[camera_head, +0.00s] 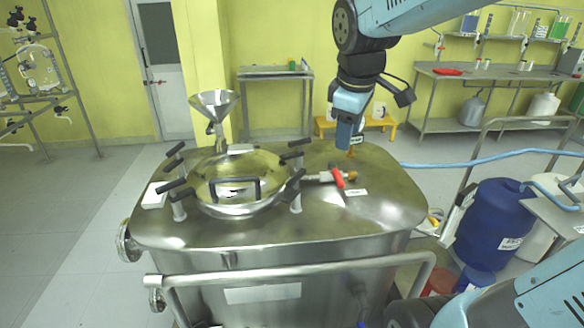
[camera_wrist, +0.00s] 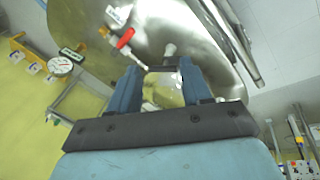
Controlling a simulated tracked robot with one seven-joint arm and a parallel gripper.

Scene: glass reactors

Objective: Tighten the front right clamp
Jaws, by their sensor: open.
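A round lid (camera_head: 240,165) sits on top of the steel tank (camera_head: 370,195). Black-handled clamps stand around its rim. The front right clamp (camera_head: 296,188) has a black handle on a pale upright post at the lid's right front edge. My gripper (camera_head: 345,146) points down over the rear right part of the tank top, behind and to the right of that clamp and apart from it. In the wrist view my gripper (camera_wrist: 160,72) shows two spread blue fingers with nothing held between them. I cannot tell which fitting shows between the fingers there.
A red-handled valve (camera_head: 337,178) lies on the tank top between my gripper and the front right clamp. A metal funnel (camera_head: 213,106) rises behind the lid. A steel rail (camera_head: 290,268) runs along the tank's front. A blue drum (camera_head: 497,225) stands at right.

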